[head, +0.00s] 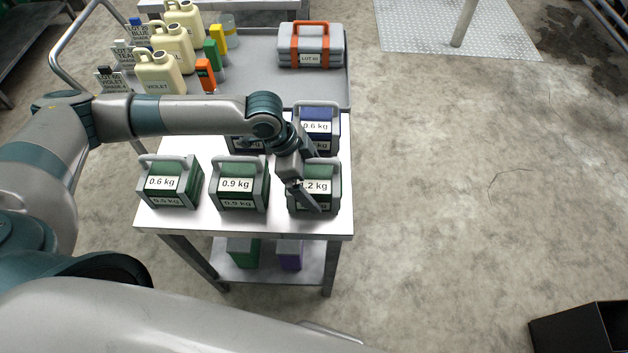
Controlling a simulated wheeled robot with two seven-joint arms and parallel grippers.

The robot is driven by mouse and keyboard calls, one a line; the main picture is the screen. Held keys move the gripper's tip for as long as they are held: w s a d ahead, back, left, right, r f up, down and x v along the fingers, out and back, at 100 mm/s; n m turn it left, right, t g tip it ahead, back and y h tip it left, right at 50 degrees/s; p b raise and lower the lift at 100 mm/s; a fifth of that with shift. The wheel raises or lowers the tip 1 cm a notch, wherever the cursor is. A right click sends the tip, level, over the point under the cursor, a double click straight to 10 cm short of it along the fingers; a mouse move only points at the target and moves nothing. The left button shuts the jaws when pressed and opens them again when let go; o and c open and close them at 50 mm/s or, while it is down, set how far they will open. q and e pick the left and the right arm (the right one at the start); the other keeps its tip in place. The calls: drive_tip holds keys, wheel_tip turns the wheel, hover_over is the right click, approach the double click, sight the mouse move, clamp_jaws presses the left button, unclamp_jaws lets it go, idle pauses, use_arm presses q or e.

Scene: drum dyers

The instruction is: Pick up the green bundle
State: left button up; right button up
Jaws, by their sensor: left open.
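Three green bundles in grey handled frames stand in the front row on the white table (180,222). The left green bundle (170,184) is labelled 0.6 kg, the middle green bundle (238,186) 0.9 kg, and the right green bundle (326,186) 1.2 kg. My left gripper (317,183) is open over the right bundle, its fingers spread across the top and front. It hides part of that bundle's handle and label. I cannot tell whether the fingers touch it. My right gripper is not in view.
A blue bundle (319,122) labelled 0.6 kg stands behind, beside another mostly hidden by my arm. A grey cart (262,80) behind holds cream jugs (160,74) and a grey-orange case (310,46). Green (243,252) and purple (289,254) items sit below. Open floor lies right.

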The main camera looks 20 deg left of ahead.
sight(322, 177)
use_arm(q)
drive_tip(key=shift+d+f, duration=0.1)
drive_tip(key=shift+f, duration=0.15)
drive_tip(key=c, duration=1.8)
drive_tip(key=shift+w+r, duration=0.1)
drive_tip(key=shift+c, duration=0.9)
drive_tip(key=shift+r, duration=0.15)
drive_tip(key=shift+r+b, duration=0.3)
drive_tip(key=shift+r, duration=0.1)
drive_tip(key=r, duration=0.1)
drive_tip(key=r+b, duration=0.1)
drive_tip(key=r, duration=0.1)
drive_tip(key=shift+d+r, duration=0.15)
drive_tip(key=shift+d, duration=0.25)
drive_tip(key=s+d+r+b, duration=0.3)
drive_tip(key=d+r, duration=0.3)
drive_tip(key=d, duration=0.4)
drive_tip(key=shift+d+r, duration=0.25)
drive_tip(key=shift+r, duration=0.05)
